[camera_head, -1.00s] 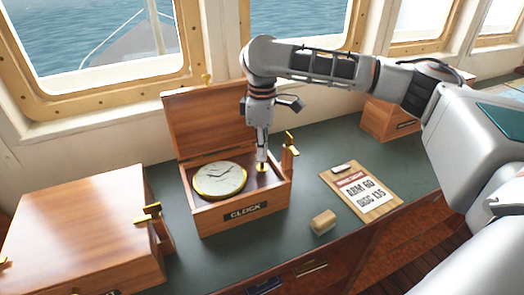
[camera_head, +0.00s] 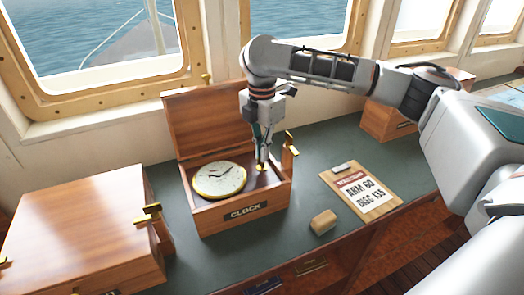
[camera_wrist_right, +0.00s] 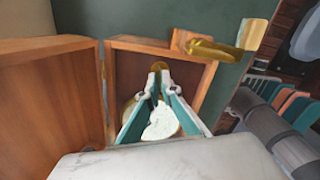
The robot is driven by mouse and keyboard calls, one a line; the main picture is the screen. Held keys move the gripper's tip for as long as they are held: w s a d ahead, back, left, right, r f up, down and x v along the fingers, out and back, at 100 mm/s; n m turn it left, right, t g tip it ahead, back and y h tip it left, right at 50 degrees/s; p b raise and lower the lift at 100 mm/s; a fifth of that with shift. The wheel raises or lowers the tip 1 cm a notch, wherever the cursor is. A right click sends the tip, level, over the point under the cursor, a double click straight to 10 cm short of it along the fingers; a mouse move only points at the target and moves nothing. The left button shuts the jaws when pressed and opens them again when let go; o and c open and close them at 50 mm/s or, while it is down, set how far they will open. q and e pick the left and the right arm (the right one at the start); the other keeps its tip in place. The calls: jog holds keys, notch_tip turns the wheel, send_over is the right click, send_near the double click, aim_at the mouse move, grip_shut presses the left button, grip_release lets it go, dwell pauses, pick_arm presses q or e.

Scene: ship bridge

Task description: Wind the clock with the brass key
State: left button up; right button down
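The clock (camera_head: 219,179) has a pale dial with a brass rim and lies face up inside an open wooden box (camera_head: 241,212) labelled CLOCK. The brass key (camera_head: 261,168) is small and sits in the box to the right of the dial. My right gripper (camera_head: 262,161) points down into the box, its narrow-set fingertips at the key. In the right wrist view, brass (camera_wrist_right: 160,68) shows at the fingertips (camera_wrist_right: 158,76), and the dial (camera_wrist_right: 161,122) shows partly between the fingers. The fingers partly hide the key. My left gripper is out of view.
The raised lid (camera_head: 208,122) stands behind the clock. A brass-topped wooden bracket (camera_head: 290,152) is at the box's right side. A closed wooden box (camera_head: 80,225) stands left. A clipboard (camera_head: 362,192) and a small wooden block (camera_head: 323,222) lie right on the green counter.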

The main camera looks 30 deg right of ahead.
jog(key=n, duration=0.7)
jog(key=shift+r, duration=0.1)
jog(key=n, duration=0.4)
jog(key=shift+n, duration=1.6)
jog(key=shift+n, duration=0.3)
jog(key=c, duration=2.3)
grip_release()
notch_tip(320, 180, up, 12)
